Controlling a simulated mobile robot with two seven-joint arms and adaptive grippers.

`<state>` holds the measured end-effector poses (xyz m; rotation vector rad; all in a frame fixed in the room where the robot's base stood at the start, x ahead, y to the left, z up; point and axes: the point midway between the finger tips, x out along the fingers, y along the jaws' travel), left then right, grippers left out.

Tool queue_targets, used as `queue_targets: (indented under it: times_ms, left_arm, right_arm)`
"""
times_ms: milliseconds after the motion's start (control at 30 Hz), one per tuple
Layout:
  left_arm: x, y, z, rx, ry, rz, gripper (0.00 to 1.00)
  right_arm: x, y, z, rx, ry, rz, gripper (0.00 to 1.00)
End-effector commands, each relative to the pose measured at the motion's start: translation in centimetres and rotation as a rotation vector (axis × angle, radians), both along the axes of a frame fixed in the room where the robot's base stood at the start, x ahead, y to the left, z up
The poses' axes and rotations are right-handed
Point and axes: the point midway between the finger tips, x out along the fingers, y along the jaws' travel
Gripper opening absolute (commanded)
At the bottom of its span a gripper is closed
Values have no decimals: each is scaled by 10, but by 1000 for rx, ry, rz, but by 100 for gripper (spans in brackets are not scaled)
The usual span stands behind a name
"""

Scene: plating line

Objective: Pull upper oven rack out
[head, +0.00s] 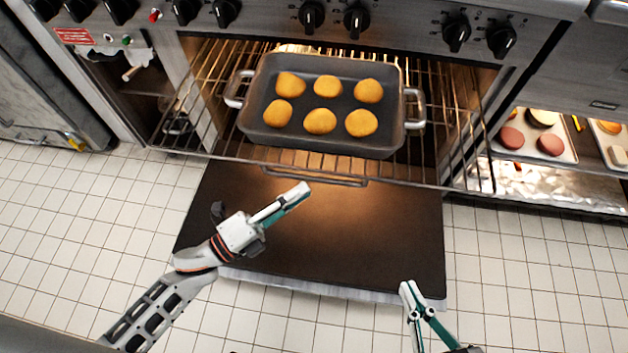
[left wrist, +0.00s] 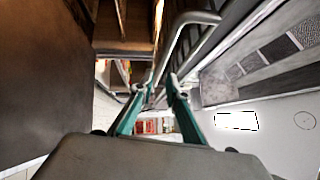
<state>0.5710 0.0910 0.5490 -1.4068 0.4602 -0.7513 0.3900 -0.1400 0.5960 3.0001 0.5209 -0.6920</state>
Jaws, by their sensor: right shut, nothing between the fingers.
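The upper oven rack (head: 465,130) is a wire rack that juts out of the oven over the lowered door. A bar handle (head: 345,181) hangs at its front edge, and it also shows in the left wrist view (left wrist: 184,30). My left gripper (head: 303,188) is at this handle; in the left wrist view its fingertips (left wrist: 160,84) are close on either side of the bar and look closed on it. The contact itself is small and partly hidden. My right gripper (head: 407,287) is shut and empty near the door's front right corner, away from the rack.
A dark pan (head: 272,145) with several golden buns rests on the rack. The lowered oven door (head: 390,235) lies below it. Knobs (head: 312,15) line the panel above. Trays of food (head: 560,122) stand at the right. The tiled floor (head: 515,270) is clear.

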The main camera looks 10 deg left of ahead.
Motion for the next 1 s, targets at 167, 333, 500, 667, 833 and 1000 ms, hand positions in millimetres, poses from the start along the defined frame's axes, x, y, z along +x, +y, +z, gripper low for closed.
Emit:
queue_targets:
  times_ms: [167, 333, 500, 667, 833, 1000]
  left_arm:
    - [-24, 25, -5, 1, 1, 0, 15]
    - [-37, 38, -8, 0, 1, 1, 15]
    - [-41, 43, -8, 0, -1, 1, 15]
    - [-41, 43, -8, 0, -1, 1, 15]
    - [-41, 43, -8, 0, -1, 1, 15]
    - [-41, 43, -8, 0, -1, 1, 15]
  right_arm:
    - [0, 0, 0, 1, 1, 0, 0]
    - [0, 0, 0, 1, 1, 0, 0]
    - [0, 0, 0, 1, 1, 0, 0]
    - [0, 0, 0, 1, 1, 0, 0]
    - [0, 0, 0, 1, 0, 0, 0]
    - [0, 0, 0, 1, 0, 0, 0]
